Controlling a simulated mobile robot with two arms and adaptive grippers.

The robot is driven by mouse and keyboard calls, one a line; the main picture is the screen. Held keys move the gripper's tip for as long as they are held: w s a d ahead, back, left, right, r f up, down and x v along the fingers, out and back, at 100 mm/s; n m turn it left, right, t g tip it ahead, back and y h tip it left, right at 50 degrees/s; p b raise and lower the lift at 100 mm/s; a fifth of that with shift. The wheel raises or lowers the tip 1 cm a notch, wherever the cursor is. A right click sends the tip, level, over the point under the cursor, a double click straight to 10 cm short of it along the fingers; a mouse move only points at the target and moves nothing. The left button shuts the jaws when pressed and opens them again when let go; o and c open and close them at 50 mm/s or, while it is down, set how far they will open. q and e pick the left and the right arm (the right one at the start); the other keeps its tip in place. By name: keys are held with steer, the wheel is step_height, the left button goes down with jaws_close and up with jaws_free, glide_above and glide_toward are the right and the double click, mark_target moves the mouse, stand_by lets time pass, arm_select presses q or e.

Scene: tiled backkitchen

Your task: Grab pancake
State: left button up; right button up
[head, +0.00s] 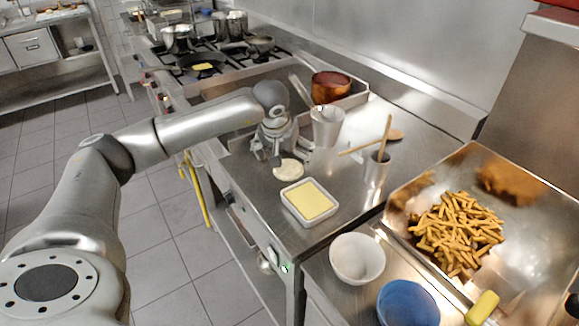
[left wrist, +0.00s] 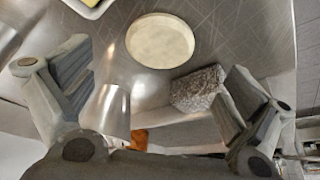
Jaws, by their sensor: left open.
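The pancake, a pale round flat disc (head: 289,169), lies on the steel counter (head: 345,178) just behind a white dish. It also shows whole in the left wrist view (left wrist: 160,40), at the top middle. My left gripper (head: 274,157) is at the pancake's far left side, low over the counter. Its two fingers are spread apart and hold nothing. In the left wrist view the pancake lies beyond the fingers; I cannot tell whether a finger touches it. My right gripper is not in view.
A white dish with a yellow block (head: 309,201) stands just in front. A metal container (head: 327,126) and a utensil cup (head: 376,170) stand right. A speckled grey block (left wrist: 198,88) lies near the right finger. Fries (head: 458,232) fill a tray at right.

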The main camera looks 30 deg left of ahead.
mark_target(289, 167)
arm_select(q)
steer(key=shift+w+f, duration=0.1)
steer(key=shift+f, duration=0.25)
steer(key=shift+w+f, duration=0.15)
steer(key=shift+f, duration=0.1)
steer(key=p+x, duration=0.2)
steer(key=x, duration=0.2)
steer(key=shift+w+a+f, duration=0.15)
steer(key=shift+w+f, duration=0.05)
steer(key=shift+w, duration=0.05)
steer(key=shift+w+f, duration=0.1)
steer(key=shift+f, duration=0.1)
steer(key=c, duration=1.3)
steer(key=shift+o, duration=0.2)
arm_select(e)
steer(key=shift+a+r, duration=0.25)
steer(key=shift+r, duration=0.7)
arm_select(q)
steer(key=shift+r, duration=0.15)
